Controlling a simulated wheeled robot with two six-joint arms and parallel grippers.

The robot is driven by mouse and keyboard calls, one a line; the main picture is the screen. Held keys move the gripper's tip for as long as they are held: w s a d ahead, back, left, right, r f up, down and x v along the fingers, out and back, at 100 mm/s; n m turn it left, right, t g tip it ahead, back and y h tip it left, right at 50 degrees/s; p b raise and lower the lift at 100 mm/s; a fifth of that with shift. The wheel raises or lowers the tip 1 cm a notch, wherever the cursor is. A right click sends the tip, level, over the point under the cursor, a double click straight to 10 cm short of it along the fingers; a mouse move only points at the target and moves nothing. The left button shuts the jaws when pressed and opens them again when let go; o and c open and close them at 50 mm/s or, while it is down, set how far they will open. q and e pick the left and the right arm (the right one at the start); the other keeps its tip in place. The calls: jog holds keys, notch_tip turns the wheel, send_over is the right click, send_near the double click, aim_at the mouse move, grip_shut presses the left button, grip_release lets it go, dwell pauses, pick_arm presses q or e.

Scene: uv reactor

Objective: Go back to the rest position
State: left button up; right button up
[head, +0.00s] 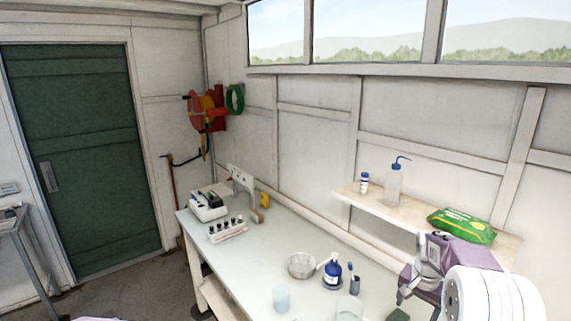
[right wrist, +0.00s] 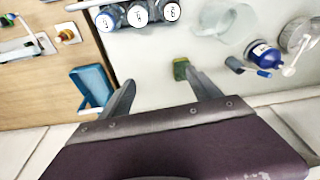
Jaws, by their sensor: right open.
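My right arm comes in at the lower right of the head view, beside the wall shelf. Its gripper (right wrist: 160,80) shows in the right wrist view with the two fingers apart and nothing between them but the pale bench top. A small green block (right wrist: 181,68) appears at the tip of the right-hand finger; I cannot tell whether they touch. My left gripper is not in view.
The bench (head: 245,262) holds a blue bottle (head: 332,272), a bowl (head: 301,265), a beaker (head: 282,298) and a vial rack (head: 228,229). The shelf (head: 400,211) bears a wash bottle (head: 394,184) and a green packet (head: 462,226) close to my right arm.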

jog(key=s+a+f+n+b, duration=0.2)
jog(key=a, duration=0.4)
jog(key=s+a+f+n+b, duration=0.1)
jog(key=s+a+f+b, duration=0.1)
jog(key=a, duration=0.3)
pick_arm(q)
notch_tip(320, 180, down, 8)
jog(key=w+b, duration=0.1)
jog(key=b, duration=0.1)
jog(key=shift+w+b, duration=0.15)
jog(key=shift+b, duration=0.2)
pick_arm(e)
jog(key=s+a+f+n, duration=0.3)
jog(key=s+f, duration=0.1)
jog(key=s, duration=0.4)
jog(key=s+a+f+n+y, duration=0.1)
jog(key=s+a+f+n, duration=0.2)
jog(key=s+f, duration=0.2)
jog(key=s, duration=0.2)
jog(key=shift+s+a+g+y, duration=0.3)
jog(key=shift+s+g, duration=0.1)
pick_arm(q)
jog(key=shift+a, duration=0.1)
